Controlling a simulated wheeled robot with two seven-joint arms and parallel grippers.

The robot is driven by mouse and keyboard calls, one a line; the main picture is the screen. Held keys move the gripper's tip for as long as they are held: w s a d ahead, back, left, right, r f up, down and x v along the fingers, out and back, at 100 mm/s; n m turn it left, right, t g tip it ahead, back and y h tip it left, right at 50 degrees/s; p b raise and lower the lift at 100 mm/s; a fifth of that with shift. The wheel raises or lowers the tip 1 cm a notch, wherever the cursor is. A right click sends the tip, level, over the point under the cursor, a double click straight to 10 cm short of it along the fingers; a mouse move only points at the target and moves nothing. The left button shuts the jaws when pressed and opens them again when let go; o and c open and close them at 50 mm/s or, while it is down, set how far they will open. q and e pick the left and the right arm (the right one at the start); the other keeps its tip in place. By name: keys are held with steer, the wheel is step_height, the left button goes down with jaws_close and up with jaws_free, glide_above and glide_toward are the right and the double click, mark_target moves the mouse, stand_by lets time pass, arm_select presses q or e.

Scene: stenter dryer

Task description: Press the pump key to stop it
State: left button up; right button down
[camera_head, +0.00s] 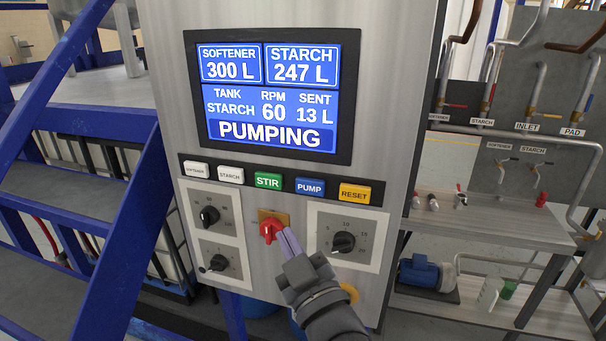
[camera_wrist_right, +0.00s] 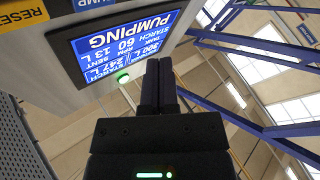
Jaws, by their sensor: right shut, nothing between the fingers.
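The blue PUMP key (camera_head: 310,187) sits in the row of keys under the screen, between the green STIR key (camera_head: 268,181) and the yellow RESET key (camera_head: 355,193). The screen (camera_head: 270,95) reads PUMPING, starch, 60 RPM, 13 L sent. My right gripper (camera_head: 284,233) is shut and empty, in front of the panel below the PUMP key and beside the red switch (camera_head: 270,229). I cannot tell whether it touches the switch. In the right wrist view the shut fingers (camera_wrist_right: 159,65) point past the screen, with the PUMP key (camera_wrist_right: 95,3) at the top edge. My left gripper is not in view.
Dial knobs (camera_head: 209,215) and (camera_head: 343,242) flank the red switch on the panel. White SOFTENER and STARCH keys (camera_head: 230,175) are at the row's left. Blue stairs (camera_head: 115,235) stand left; a shelf with a blue pump (camera_head: 425,272) stands right.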

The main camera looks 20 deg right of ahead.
steer(key=shift+s+r, duration=0.15)
steer(key=shift+r, duration=0.55)
steer(key=b, duration=0.1)
glide_toward(298, 183)
steer(key=w+a+r, duration=0.1)
steer(key=w+a, duration=0.1)
steer(key=w, duration=0.1)
steer(key=shift+w+d+r, duration=0.15)
steer(key=shift+w, duration=0.3)
steer(key=shift+w+d+r, duration=0.1)
steer(key=shift+w+d, duration=0.1)
steer(key=shift+w, duration=0.3)
steer(key=shift+w, duration=0.15)
stand_by(0.8)
steer(key=shift+w+d, duration=0.2)
steer(key=shift+d, duration=0.05)
